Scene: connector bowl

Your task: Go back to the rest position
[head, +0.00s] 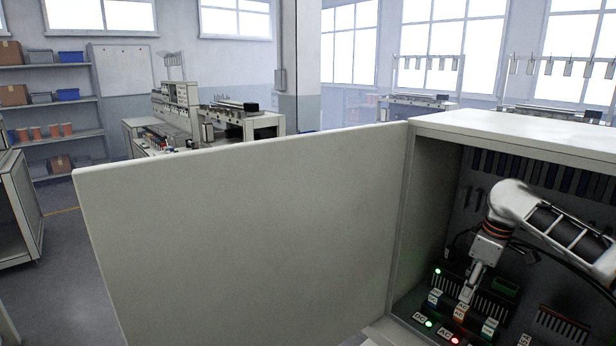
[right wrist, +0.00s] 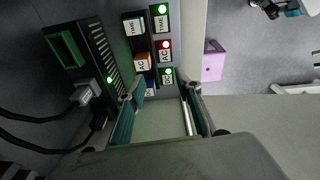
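My right gripper (head: 468,292) reaches into the open cabinet (head: 530,128) at the right of the head view, just above a row of small labelled connectors. In the right wrist view its two fingers stand apart with nothing seen between them, so the gripper (right wrist: 160,108) is open. An orange connector (right wrist: 142,62) labelled AC sits in the panel next to a red light (right wrist: 166,44). A teal connector (head: 489,327) and a blue connector (head: 434,297) flank the orange one in the head view. My left gripper is not in view.
The cabinet door (head: 240,240) stands wide open across the middle of the head view. Black cables (right wrist: 40,118) plug into a dark unit beside the connectors. A pink box (right wrist: 213,62) lies outside the cabinet. Shelves (head: 50,100) stand far left.

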